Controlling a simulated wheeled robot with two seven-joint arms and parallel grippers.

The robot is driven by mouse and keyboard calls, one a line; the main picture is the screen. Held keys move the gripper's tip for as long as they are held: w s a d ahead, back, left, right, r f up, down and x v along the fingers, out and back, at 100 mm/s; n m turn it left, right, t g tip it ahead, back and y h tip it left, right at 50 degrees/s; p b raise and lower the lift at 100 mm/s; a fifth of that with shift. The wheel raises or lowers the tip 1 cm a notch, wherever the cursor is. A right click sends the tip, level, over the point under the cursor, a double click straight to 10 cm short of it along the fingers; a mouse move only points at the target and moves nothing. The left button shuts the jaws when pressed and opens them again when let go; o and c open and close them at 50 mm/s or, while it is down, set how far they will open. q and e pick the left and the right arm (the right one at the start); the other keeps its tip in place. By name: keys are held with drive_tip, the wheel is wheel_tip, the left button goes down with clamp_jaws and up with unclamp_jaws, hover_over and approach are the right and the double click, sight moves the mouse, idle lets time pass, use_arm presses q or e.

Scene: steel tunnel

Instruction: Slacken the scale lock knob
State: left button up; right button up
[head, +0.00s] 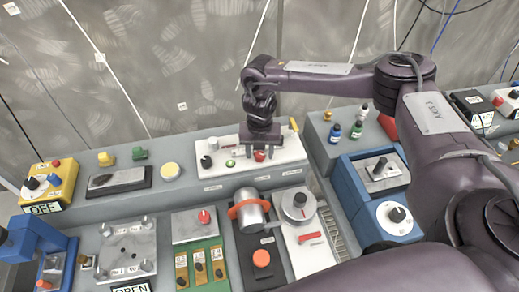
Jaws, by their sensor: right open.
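My right gripper (260,145) points down over a white panel (283,158) at the back of the grey console. It is open, with its fingers just above or around a small red knob (260,156); whether they touch it cannot be told. A round silver dial (299,204) with a knob on top sits on a white plate nearer to me, with a red lever (311,238) below it. No readable label shows which part is the scale lock knob. My left gripper is not in view.
A silver cylinder with an orange band (250,211) stands left of the dial. A blue box with a black-and-white knob (397,214) and small bottles (356,129) are to the right. A yellow box (49,185) is at far left.

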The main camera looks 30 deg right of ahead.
drive_tip(key=shift+c, duration=1.9)
drive_tip(key=c, duration=0.6)
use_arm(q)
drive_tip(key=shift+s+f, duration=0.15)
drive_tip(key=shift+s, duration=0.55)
